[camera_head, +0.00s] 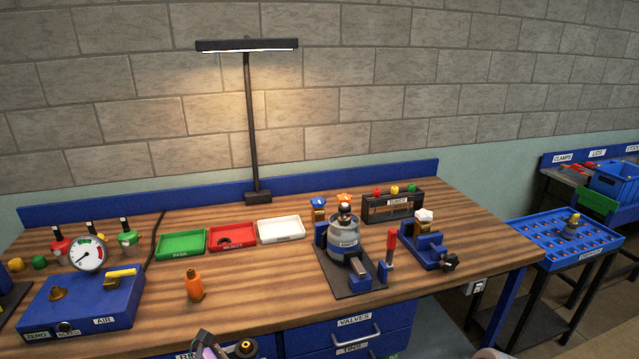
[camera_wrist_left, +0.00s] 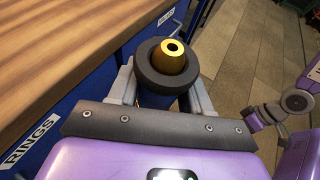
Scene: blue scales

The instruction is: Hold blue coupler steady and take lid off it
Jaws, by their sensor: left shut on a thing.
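In the left wrist view, my left gripper (camera_wrist_left: 163,95) is shut on a fitting with a black round collar (camera_wrist_left: 150,83) and a brass tip (camera_wrist_left: 173,53). The tip has a dark hole and points away from the wrist. In the head view, the held fitting (camera_head: 246,349) shows at the bottom edge, in front of the bench. I cannot make out a separate lid. My right gripper's fingers are not in view.
The wooden bench (camera_head: 250,285) carries green (camera_head: 181,244), red (camera_head: 232,237) and white (camera_head: 281,230) trays, an orange bottle (camera_head: 195,287), a blue gauge box (camera_head: 85,305) and a grey canister (camera_head: 344,240) on a stand. Blue drawers (camera_head: 355,335) face me below.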

